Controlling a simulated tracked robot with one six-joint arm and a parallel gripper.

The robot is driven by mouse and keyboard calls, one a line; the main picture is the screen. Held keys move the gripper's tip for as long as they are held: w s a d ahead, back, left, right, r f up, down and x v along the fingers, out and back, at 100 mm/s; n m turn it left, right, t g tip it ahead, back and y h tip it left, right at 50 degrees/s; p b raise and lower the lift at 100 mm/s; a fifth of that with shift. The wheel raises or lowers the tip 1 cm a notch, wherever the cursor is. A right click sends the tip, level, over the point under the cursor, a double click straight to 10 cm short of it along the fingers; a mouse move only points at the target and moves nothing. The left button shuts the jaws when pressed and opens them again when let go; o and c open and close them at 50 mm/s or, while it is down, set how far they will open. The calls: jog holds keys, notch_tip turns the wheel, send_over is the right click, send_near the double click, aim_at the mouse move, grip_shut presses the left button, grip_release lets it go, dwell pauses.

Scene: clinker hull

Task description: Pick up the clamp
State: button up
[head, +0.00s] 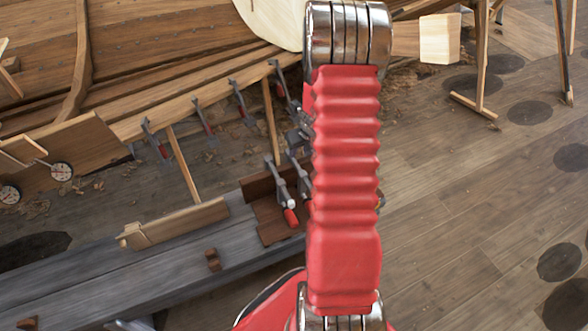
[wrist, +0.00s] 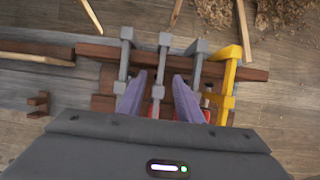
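Several bar clamps stand in a row in the wrist view: a grey one at left (wrist: 124,62), a grey one in the middle (wrist: 159,75), a grey one at right (wrist: 197,65) and a yellow one (wrist: 229,80) at far right. My gripper (wrist: 159,78) is open, its two purple-grey fingers on either side of the middle grey clamp, with gaps to both sides of its bar. The clamps' lower ends are partly hidden by my gripper body. In the head view, a grey clamp with a red handle (head: 281,190) shows left of my red arm, which hides my gripper.
The clamps rest at a red-brown wooden rack (head: 262,190) on a grey plank bench (head: 190,250). A small brown block (head: 213,259) lies on the bench. More clamps (head: 202,115) hang on the hull's plank edge (head: 190,98). A trestle (head: 480,70) stands at right; floor there is largely clear.

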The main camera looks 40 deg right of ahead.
send_near(295, 161)
jog(key=x, duration=0.2)
jog(key=shift+a+f, duration=0.25)
jog(key=shift+f, duration=0.05)
jog(key=shift+w+f, duration=0.2)
jog(key=shift+f, duration=0.15)
jog(key=shift+d+x, duration=0.15)
jog(key=shift+x, duration=0.95)
jog(key=shift+d+x, duration=0.15)
jog(key=shift+x, duration=1)
jog(key=shift+w+f, duration=0.2)
jog(key=shift+f, duration=0.25)
grip_shut()
jog(key=shift+d, duration=0.1)
dwell(0.5)
